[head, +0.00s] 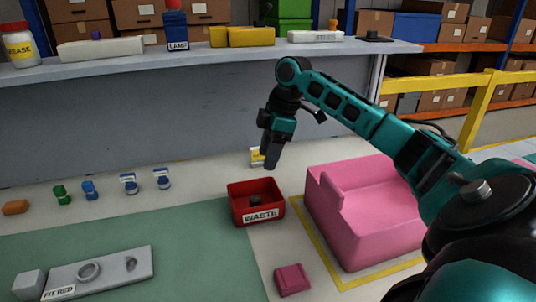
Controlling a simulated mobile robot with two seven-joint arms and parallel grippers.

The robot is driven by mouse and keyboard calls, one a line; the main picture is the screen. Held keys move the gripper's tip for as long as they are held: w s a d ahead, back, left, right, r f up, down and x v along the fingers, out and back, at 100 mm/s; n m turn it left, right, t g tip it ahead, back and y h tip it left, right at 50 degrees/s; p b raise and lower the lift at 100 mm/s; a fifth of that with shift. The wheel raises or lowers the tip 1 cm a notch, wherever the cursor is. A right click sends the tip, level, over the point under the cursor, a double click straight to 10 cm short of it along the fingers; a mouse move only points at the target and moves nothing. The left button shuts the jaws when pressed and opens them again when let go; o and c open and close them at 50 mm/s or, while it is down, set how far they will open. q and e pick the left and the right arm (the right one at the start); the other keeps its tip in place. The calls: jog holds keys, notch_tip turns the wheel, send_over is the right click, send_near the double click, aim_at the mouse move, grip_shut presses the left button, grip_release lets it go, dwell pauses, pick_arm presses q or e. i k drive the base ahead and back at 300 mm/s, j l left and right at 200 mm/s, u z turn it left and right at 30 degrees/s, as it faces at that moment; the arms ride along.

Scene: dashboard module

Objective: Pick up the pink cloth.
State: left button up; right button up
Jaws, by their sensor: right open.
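A small folded pink piece (291,280), which looks like the pink cloth, lies on the pale table near the front edge of the view. My right gripper (271,163) points down above and behind the red bin, well apart from the cloth. It is open, and I see nothing held in it. My left gripper is out of view.
A red bin (265,214) labelled WASTE holds a dark item. A large pink block-shaped module (365,215) stands at the right inside yellow lines. A grey fixture plate (110,274) lies on the green mat (190,240). Several small coloured parts stand at the left.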

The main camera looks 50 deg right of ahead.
aim_at(289, 280)
jog(key=k+j, duration=0.35)
jog(key=j, duration=0.15)
jog(key=k+j, duration=0.4)
jog(key=j, duration=0.15)
jog(key=k+j, duration=0.35)
jog(key=j, duration=0.15)
